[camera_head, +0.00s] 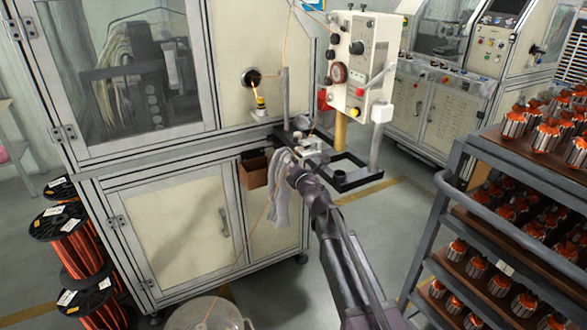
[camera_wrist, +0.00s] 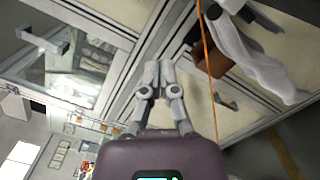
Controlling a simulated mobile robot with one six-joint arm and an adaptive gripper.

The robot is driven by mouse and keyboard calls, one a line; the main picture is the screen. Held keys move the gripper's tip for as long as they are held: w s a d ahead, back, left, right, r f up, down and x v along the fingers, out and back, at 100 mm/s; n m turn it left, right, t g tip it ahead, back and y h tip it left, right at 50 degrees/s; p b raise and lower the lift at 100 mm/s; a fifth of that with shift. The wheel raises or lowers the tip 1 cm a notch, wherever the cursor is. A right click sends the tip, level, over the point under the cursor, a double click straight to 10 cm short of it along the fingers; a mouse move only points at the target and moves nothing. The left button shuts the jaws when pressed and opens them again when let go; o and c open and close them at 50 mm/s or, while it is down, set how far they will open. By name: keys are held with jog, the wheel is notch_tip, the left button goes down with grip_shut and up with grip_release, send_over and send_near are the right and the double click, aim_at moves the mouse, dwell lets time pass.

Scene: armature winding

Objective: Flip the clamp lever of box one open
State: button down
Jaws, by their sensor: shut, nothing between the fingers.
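My gripper (camera_wrist: 160,68) is shut and empty in the wrist view, in front of the machine's pale panels. In the head view my arm reaches up from the lower right, and its end is at the small metal fixture (camera_head: 308,142) on the machine's side ledge. The arm partly hides this fixture, and I cannot tell whether the gripper touches it. No clamp lever or box label can be made out clearly.
An orange wire (camera_wrist: 207,60) runs close beside the gripper. A white cloth (camera_head: 279,190) and a brown bin (camera_head: 254,170) hang at the machine cabinet (camera_head: 165,215). A rack (camera_head: 445,205) of armatures stands at the right; wire spools (camera_head: 62,222) stand at the left.

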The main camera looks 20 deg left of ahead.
jog(key=shift+w+a+r+p, duration=0.15)
jog(key=shift+w+r+p, duration=0.25)
jog(key=shift+w, duration=0.5)
jog(key=shift+w+a+r+p, duration=0.1)
jog(key=shift+w+r+p, duration=0.25)
jog(key=shift+w, duration=0.55)
jog(key=shift+w+a+r+p, duration=0.15)
jog(key=shift+w+r+p, duration=0.25)
jog(key=shift+w, duration=0.5)
jog(key=shift+s+a+r, duration=0.1)
jog(key=shift+a, duration=0.05)
